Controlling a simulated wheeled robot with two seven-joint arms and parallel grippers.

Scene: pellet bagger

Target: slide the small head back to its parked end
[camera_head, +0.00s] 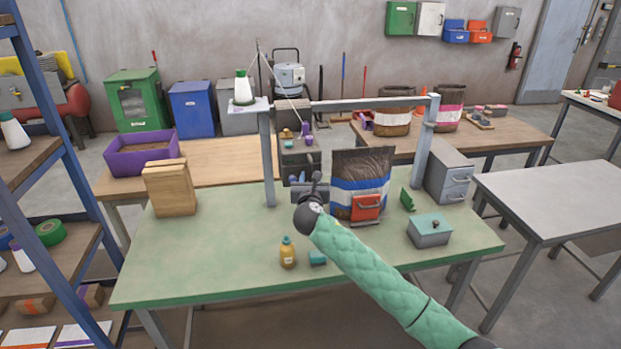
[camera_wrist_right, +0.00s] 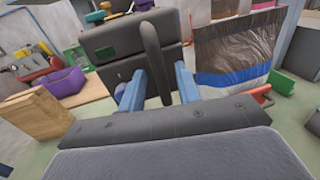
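The small head (camera_head: 297,160) is a dark grey boxy unit hanging under the overhead rail (camera_head: 350,104), near the left post of the frame on the green bench. In the right wrist view the head (camera_wrist_right: 125,38) fills the upper middle. Its dark upright handle (camera_wrist_right: 153,55) stands between the two blue fingers of my right gripper (camera_wrist_right: 157,92). The fingers are spread apart, with the handle between them; firm contact does not show. In the head view my right gripper (camera_head: 308,187) is just below and in front of the head. My left gripper is not in view.
A brown bag with blue and white bands (camera_head: 360,172) stands right of the head, with a red piece (camera_head: 367,207) before it. Wooden boards (camera_head: 170,188) stand left. A yellow bottle (camera_head: 287,252) and a grey box (camera_head: 429,231) are on the bench. Its front left is clear.

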